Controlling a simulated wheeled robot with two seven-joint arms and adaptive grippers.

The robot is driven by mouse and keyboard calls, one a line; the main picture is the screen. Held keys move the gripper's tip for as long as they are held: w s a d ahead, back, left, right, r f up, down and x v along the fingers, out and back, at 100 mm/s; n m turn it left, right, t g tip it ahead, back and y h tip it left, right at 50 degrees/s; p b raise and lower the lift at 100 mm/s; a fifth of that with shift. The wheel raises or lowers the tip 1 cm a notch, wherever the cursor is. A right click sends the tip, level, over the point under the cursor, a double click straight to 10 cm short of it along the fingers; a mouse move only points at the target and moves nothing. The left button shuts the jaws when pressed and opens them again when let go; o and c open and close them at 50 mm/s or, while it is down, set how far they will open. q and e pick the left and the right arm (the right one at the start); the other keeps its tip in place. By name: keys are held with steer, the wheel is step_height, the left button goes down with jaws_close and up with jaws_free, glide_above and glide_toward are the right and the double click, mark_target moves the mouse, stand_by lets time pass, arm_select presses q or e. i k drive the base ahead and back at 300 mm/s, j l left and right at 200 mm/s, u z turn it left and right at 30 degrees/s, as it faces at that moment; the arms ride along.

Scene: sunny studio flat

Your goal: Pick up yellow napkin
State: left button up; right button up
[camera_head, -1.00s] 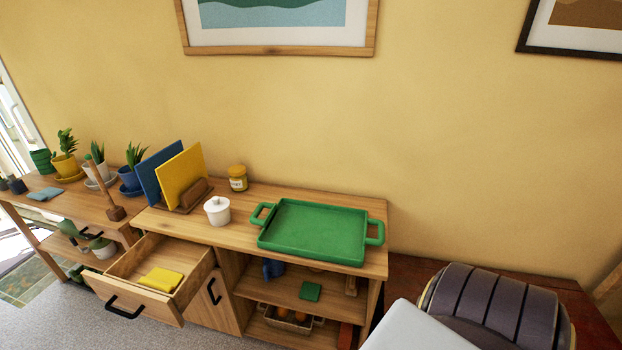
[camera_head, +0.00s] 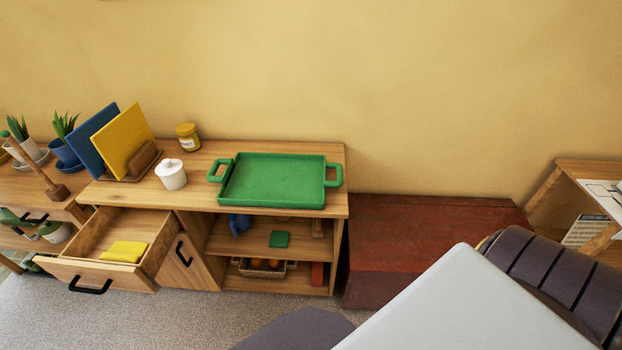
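The yellow napkin (camera_head: 125,251) lies folded flat in the open drawer (camera_head: 84,283) of the wooden sideboard, at the lower left of the head view. The drawer is pulled out and its black handle faces the room. Nothing covers the napkin. Neither of my grippers shows in the head view. A white and dark-grey part of my own body fills the lower right.
On the sideboard top (camera_head: 205,190) stand a green tray (camera_head: 275,180), a white lidded pot (camera_head: 171,174), a yellow jar (camera_head: 188,137) and upright blue and yellow boards (camera_head: 122,139). A red chest (camera_head: 430,235) stands right of it. Grey carpet (camera_head: 190,318) lies in front.

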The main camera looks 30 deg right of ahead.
mark_target(130, 251)
steer(key=z, duration=0.85)
steer(key=u, duration=1.45)
